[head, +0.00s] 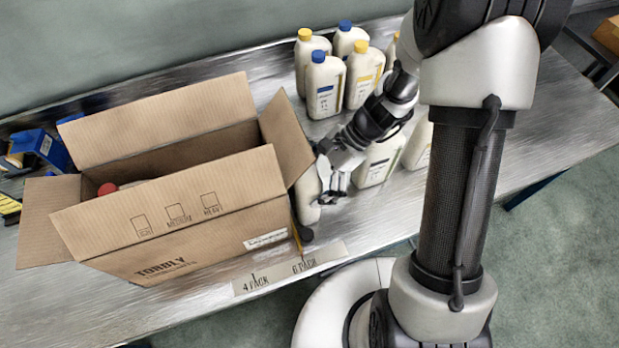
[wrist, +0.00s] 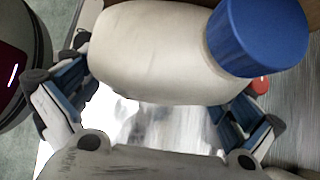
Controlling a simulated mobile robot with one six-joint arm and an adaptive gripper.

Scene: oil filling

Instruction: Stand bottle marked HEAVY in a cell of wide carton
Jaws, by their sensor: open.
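The open carton (head: 190,240) stands on the table with flaps spread. A red cap (head: 107,188) shows inside it; its cells are hidden by the walls. My gripper (head: 335,180) is at the carton's right side, by a cream bottle (head: 308,192) partly hidden by the gripper and flap. In the wrist view, a cream bottle (wrist: 150,55) with a blue cap (wrist: 257,35) lies across the picture in front of my gripper (wrist: 160,95). The fingers are spread apart; I cannot tell whether they touch it. No HEAVY mark is readable on this bottle.
Several cream bottles with blue or yellow caps (head: 323,85) stand at the back, with more behind my arm. A strip marked 4 PACK and 6 PACK (head: 290,272) lies at the table's front edge. Blue objects (head: 45,148) lie left of the carton.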

